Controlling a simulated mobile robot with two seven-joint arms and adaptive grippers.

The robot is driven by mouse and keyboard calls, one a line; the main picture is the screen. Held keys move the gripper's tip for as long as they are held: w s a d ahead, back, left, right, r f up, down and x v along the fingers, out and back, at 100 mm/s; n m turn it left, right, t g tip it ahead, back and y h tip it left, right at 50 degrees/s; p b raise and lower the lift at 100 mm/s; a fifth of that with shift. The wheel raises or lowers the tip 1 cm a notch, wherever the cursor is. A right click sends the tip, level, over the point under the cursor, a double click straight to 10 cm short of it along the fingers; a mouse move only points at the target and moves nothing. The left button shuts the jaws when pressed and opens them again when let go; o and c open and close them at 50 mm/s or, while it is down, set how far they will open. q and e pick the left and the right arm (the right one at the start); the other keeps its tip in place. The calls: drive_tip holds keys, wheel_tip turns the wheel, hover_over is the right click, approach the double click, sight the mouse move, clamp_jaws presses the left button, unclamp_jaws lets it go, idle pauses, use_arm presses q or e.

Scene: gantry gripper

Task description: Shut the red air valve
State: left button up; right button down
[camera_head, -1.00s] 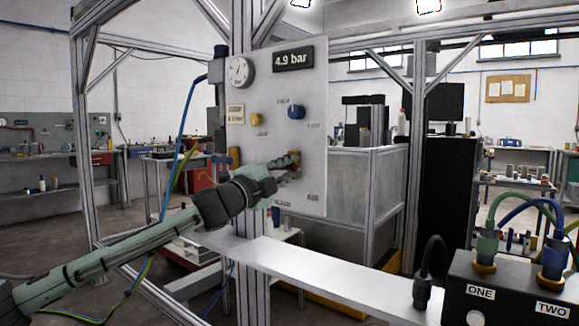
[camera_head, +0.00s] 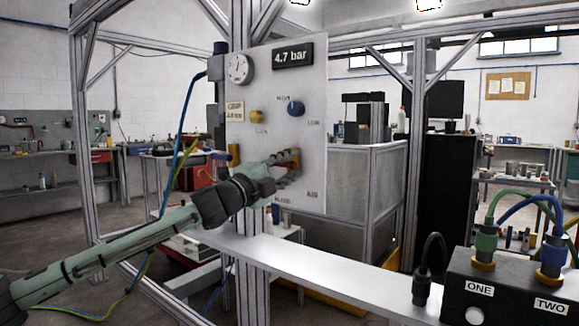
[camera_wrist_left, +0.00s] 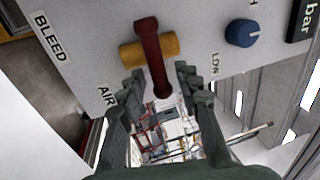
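The red air valve (camera_wrist_left: 153,60) shows in the left wrist view as a red lever across a brass body (camera_wrist_left: 133,53) on the grey panel. The lever points down the picture, between my fingers. My left gripper (camera_wrist_left: 160,80) is open, with one finger on each side of the lever; gaps show between them, and I cannot tell whether either finger touches it. In the head view my left gripper (camera_head: 287,167) is at the panel's lower part and hides most of the valve. The right gripper is not in view.
The panel (camera_head: 275,130) carries a round gauge (camera_head: 240,69), a display (camera_head: 293,56) reading 4.7 bar, a yellow knob (camera_head: 256,117) and a blue knob (camera_head: 295,108). A black connector box (camera_head: 510,285) stands at lower right. An upright frame post stands behind my left arm.

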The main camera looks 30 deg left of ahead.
use_arm(q)
drive_tip(key=shift+s, duration=0.1)
drive_tip(key=v, duration=1.2)
idle(0.7)
idle(0.4)
